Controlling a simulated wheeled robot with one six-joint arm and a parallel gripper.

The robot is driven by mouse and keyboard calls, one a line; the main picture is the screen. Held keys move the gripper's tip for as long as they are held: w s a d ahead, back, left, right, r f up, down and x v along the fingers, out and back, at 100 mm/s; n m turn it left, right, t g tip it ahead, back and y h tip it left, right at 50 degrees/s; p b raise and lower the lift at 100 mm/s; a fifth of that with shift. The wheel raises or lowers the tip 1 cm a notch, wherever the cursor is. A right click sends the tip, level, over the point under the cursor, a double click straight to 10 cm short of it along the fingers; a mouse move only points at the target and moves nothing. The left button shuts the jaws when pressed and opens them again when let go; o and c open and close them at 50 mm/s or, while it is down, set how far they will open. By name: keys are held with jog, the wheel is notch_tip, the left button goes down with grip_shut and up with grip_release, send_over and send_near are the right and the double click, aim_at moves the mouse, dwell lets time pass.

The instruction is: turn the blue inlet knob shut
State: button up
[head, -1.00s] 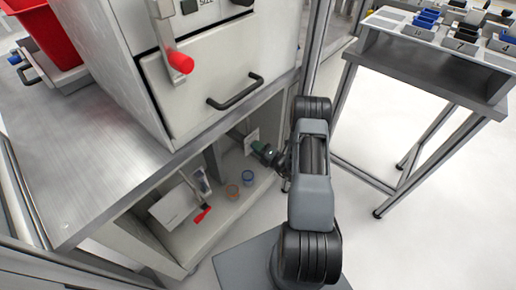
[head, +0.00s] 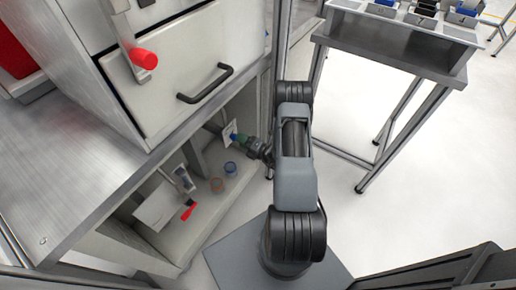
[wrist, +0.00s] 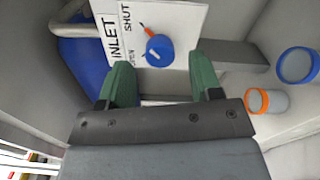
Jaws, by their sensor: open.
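The blue inlet knob (wrist: 160,50) sits on a white plate (wrist: 185,22) printed "INLET" and "SHUT" in the wrist view. A white mark shows on the knob's face. My gripper (wrist: 165,82) has green fingers, spread apart and empty. The knob lies just beyond the fingertips, between their lines, a little left of centre. In the head view the gripper (head: 243,140) reaches into the lower opening of the cabinet, close to the plate (head: 229,132). The knob is hard to make out there beside the green fingers.
A blue-rimmed cup (wrist: 298,66) and an orange-rimmed cup (wrist: 266,101) stand right of the gripper. A large blue object (wrist: 85,60) and a grey pipe are at left. A red-handled lever (head: 189,210) stands in the opening. A drawer handle (head: 205,84) is above.

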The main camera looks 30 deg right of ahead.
jog(key=p+v, duration=0.1)
jog(key=v, duration=1)
dwell(0.3)
